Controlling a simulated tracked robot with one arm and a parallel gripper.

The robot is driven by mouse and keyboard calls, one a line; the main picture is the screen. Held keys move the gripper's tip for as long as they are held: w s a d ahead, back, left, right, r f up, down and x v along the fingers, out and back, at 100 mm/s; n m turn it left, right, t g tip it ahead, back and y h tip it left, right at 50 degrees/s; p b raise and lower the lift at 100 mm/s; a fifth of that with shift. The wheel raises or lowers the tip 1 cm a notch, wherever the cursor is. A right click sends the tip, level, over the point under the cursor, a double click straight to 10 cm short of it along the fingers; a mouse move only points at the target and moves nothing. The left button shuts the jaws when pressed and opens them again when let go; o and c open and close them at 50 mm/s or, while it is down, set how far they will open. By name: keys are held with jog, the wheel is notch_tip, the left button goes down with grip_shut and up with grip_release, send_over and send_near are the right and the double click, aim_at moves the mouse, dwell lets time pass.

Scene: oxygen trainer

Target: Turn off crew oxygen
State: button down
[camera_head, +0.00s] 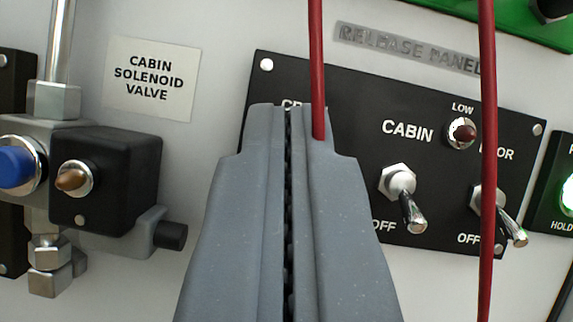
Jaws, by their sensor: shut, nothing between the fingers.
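My gripper (288,112) is shut and empty, its grey fingers pointing up at the left part of a black switch panel (350,90). The fingers cover most of a label beginning "CR" and whatever switch lies below it. The crew switch itself is hidden, so its position cannot be told. I cannot tell whether the fingertips touch the panel. To the right, the cabin toggle switch (403,192) has its lever pointing down, near the "OFF" marking.
Another toggle (497,212), its label partly hidden, also points down. Two red cables (316,60) and (487,130) hang in front of the panel. A small lamp (461,133) sits under "LOW". The cabin solenoid valve (105,180) with a blue knob (16,167) is at left.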

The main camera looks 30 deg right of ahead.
jog(key=a+r+b+v, duration=0.1)
jog(key=v, duration=0.8)
jog(key=shift+s+b, duration=0.3)
jog(key=shift+b, duration=0.1)
jog(key=shift+f, duration=0.1)
jog(key=w+a+r+n+g+y, duration=0.1)
jog(key=w+a+r+g, duration=0.3)
jog(key=w+a+r, duration=1.15)
jog(key=s+a+r+g+y, duration=0.1)
jog(key=s+a+r, duration=0.3)
jog(key=a, duration=0.5)
jog(key=s+a+r+g+y, duration=0.1)
jog(key=s+a+r+y, duration=0.2)
jog(key=a, duration=0.7)
jog(key=s+a+r+g+y, duration=0.1)
jog(key=s+a+r+y, duration=0.1)
jog(key=s+a+r, duration=0.4)
jog(key=a+r, duration=0.1)
jog(key=a, duration=0.2)
jog(key=shift+a+r+y, duration=0.15)
jog(key=shift+r+y, duration=0.05)
jog(key=shift+y, duration=0.1)
jog(key=shift+s, duration=0.15)
